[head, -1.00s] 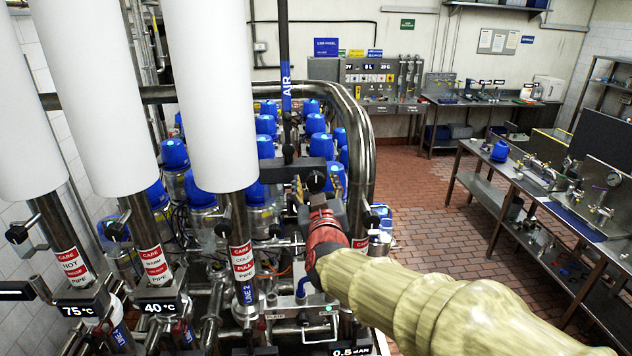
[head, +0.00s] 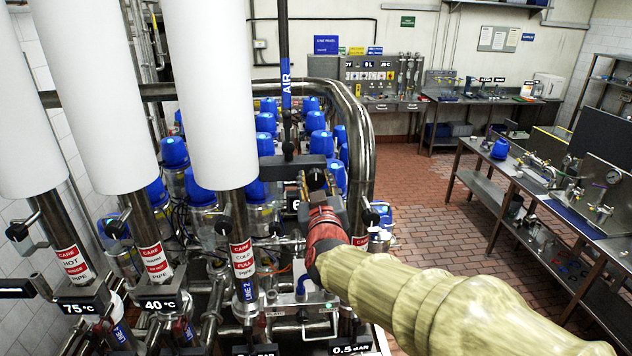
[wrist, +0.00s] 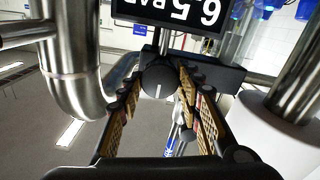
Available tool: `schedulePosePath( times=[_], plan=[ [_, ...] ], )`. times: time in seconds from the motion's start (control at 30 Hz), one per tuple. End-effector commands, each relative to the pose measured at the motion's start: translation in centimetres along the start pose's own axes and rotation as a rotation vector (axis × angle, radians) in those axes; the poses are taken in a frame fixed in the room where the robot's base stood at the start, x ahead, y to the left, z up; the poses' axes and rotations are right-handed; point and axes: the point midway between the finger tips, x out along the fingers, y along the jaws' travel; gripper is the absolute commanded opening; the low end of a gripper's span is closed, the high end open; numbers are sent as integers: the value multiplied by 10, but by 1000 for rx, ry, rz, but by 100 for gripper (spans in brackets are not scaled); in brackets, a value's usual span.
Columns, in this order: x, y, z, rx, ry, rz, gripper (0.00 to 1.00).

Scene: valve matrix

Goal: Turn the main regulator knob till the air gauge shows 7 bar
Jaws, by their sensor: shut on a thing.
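The main regulator knob (wrist: 158,82), dark and round with a pale pointer line, sits between the fingers of my gripper (wrist: 161,90) in the wrist view. The fingers are shut on it from both sides. The air gauge (wrist: 178,12) is a black digital display just beyond the knob, tilted and upside down in that view, and reads 6.5 bar. In the head view my gripper (head: 318,196) reaches the knob (head: 317,180) below the dark block on the blue-labelled AIR pipe (head: 286,95). There my gripper hides most of the display; only part of a digit shows.
White-topped pipes (head: 208,90) with red and white labels stand to the left. Blue-capped valves (head: 266,122) crowd behind. A curved steel pipe (head: 362,140) rises beside my gripper. The brick floor (head: 430,215) to the right is open, up to a workbench (head: 520,190).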

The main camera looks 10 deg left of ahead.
Motion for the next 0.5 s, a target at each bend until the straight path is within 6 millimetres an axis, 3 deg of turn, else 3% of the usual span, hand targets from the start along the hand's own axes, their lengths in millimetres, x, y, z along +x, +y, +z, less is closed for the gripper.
schedulePosePath(
  times=[0.23,0.5],
  plan=[
    [0,0,1,30,2,1,10],
    [0,0,4,202,1,1,10]
  ],
)
